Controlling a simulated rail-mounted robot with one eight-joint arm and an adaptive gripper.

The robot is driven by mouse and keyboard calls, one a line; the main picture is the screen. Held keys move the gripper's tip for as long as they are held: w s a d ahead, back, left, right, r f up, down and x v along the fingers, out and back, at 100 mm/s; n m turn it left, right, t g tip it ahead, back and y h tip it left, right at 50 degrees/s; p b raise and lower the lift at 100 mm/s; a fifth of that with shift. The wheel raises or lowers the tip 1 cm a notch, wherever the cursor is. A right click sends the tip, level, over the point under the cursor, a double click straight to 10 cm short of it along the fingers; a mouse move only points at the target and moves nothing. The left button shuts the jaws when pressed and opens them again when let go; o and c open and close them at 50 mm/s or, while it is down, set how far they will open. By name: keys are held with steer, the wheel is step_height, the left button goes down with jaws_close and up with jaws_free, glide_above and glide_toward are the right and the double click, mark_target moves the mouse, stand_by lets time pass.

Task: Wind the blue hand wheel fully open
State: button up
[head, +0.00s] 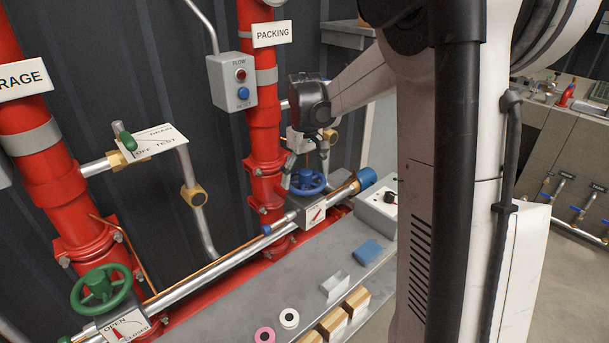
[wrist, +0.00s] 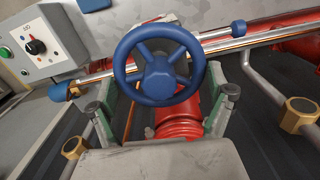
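The blue hand wheel (head: 307,182) sits on a valve on the pipe along the grey bench, below the red pipe marked PACKING. In the wrist view the wheel (wrist: 158,66) fills the upper middle, with its spokes and hub in clear sight. My gripper (head: 305,177) is at the wheel, pointing down. In the wrist view its two fingers (wrist: 162,100) are spread apart on either side of the lower part of the wheel, open. Contact with the rim cannot be told. A white indicator plate (head: 314,216) with a red pointer is in front of the wheel; its lettering is too small to read fully.
A green hand wheel (head: 101,289) with an OPEN/CLOSED plate is at the lower left. A control box (head: 232,82) is on the wall, a switch box (head: 378,208) right of the wheel. Tape rolls, wooden blocks and a blue cloth (head: 368,251) lie on the bench (head: 250,300).

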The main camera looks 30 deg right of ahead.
steer(key=c, duration=0.8)
steer(key=n, duration=0.7)
steer(key=shift+a, duration=0.1)
steer(key=shift+n, duration=0.5)
steer(key=n, duration=0.5)
steer(key=shift+s+b, duration=0.15)
steer(key=shift+b, duration=0.15)
steer(key=shift+n, duration=1.5)
steer(key=shift+a, duration=0.1)
